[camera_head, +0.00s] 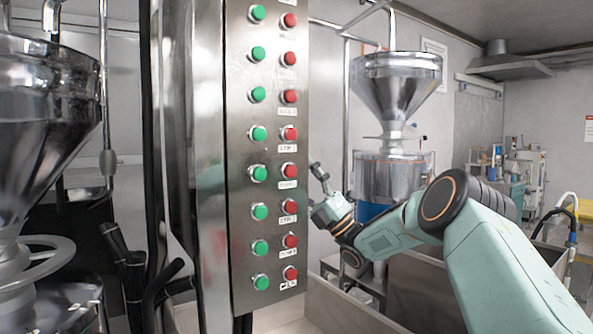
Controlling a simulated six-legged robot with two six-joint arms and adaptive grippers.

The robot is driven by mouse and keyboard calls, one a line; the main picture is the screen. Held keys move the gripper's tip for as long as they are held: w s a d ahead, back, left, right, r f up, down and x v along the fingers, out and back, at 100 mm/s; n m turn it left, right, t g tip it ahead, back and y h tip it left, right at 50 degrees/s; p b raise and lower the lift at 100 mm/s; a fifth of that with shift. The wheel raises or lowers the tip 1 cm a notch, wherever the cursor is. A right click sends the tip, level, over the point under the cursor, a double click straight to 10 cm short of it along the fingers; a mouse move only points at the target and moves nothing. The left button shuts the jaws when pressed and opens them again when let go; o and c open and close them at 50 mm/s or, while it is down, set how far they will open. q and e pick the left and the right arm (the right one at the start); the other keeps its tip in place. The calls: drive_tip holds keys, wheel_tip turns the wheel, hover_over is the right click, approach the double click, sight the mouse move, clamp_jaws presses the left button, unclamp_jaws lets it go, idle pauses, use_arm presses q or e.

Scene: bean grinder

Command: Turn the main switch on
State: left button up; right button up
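A tall steel control panel (274,120) stands in the middle of the view. It carries a column of green buttons (258,134) and a column of red buttons (289,133), with small labels under the red ones. I cannot tell which control is the main switch. My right gripper (319,172) is just right of the panel's right edge, beside the middle rows, with its fingers pointing up. It appears apart from the buttons. Its fingers are small and seen nearly edge-on, so their opening is unclear. My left gripper does not show.
A steel hopper (397,82) stands behind my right arm. Another large hopper (45,125) and black hoses (125,262) are left of the panel. Steel bins (425,290) stand low on the right. The space before the panel's face is clear.

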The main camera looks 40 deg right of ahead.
drive_tip(key=shift+w+a+r, duration=0.1)
drive_tip(key=shift+a+r, duration=0.65)
drive_tip(key=shift+r, duration=0.1)
drive_tip(key=shift+w+d+f, duration=0.25)
drive_tip(key=shift+d+f, duration=0.05)
drive_tip(key=shift+d, duration=0.15)
drive_tip(key=shift+w+d+f, duration=0.2)
drive_tip(key=shift+d+f, duration=0.1)
drive_tip(key=shift+d, duration=0.15)
drive_tip(key=shift+s+a+r, duration=0.4)
drive_tip(key=shift+a+r, duration=0.05)
drive_tip(key=shift+a, duration=0.25)
drive_tip(key=c, duration=0.4)
drive_tip(key=shift+c, duration=0.8)
drive_tip(key=shift+w+d+f, duration=0.25)
drive_tip(key=shift+w+d, duration=0.05)
drive_tip(key=shift+d, duration=0.05)
drive_tip(key=c, duration=0.3)
drive_tip(key=shift+a, duration=0.1)
drive_tip(key=c, duration=0.3)
